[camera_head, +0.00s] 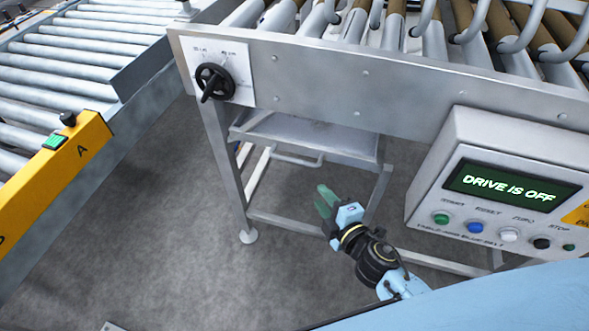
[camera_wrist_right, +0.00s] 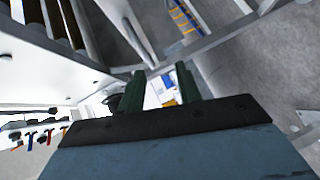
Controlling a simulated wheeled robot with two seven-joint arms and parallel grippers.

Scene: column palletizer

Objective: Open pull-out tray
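The pull-out tray (camera_head: 310,132) is a grey metal tray under the roller table. A light bar handle (camera_head: 297,160) shows at its front edge. My right gripper (camera_head: 323,200), with green fingers, is below and slightly right of the handle in the head view, apart from it. In the right wrist view the two dark green fingers (camera_wrist_right: 160,88) stand apart with nothing between them, so it is open and empty. I cannot identify the tray handle in the wrist view. My left gripper is not in view.
The table's metal legs and lower bars (camera_head: 282,221) frame the space around my right gripper. A control box (camera_head: 510,185) reading "DRIVE IS OFF" juts out at the right. A black handwheel (camera_head: 213,82) is at the upper left. Grey floor (camera_head: 190,270) is clear at the lower left.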

